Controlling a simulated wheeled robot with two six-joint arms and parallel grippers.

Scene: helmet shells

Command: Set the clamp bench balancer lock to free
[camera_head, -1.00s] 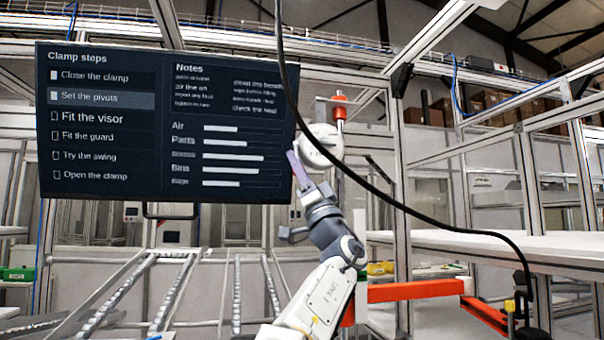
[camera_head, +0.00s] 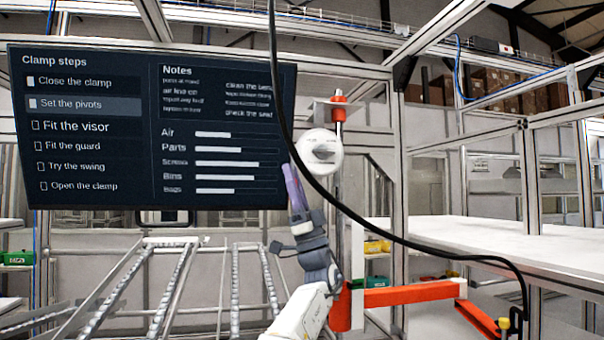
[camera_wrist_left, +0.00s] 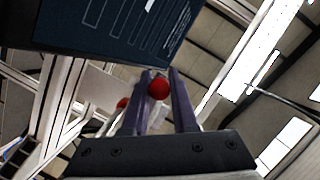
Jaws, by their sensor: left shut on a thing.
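A white round housing with a grey knob on its face (camera_head: 319,152) hangs by the orange-capped post, right of the screen; I take it for the balancer, and the setting of its lock cannot be read. My left gripper (camera_head: 290,172) points up just left of and below it, its purple fingers in front of the screen's right edge. In the left wrist view a red ball (camera_wrist_left: 159,88) sits between the tips of the two fingers, and the gripper is shut on it. The ball is hidden in the head view. My right gripper is out of view.
The dark screen (camera_head: 150,125) with clamp steps stands close left of the gripper. A black cable (camera_head: 345,208) hangs down in front of the post. An orange beam (camera_head: 410,295) runs low to the right. Roller rails (camera_head: 175,290) lie at lower left; a white bench (camera_head: 480,245) is right.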

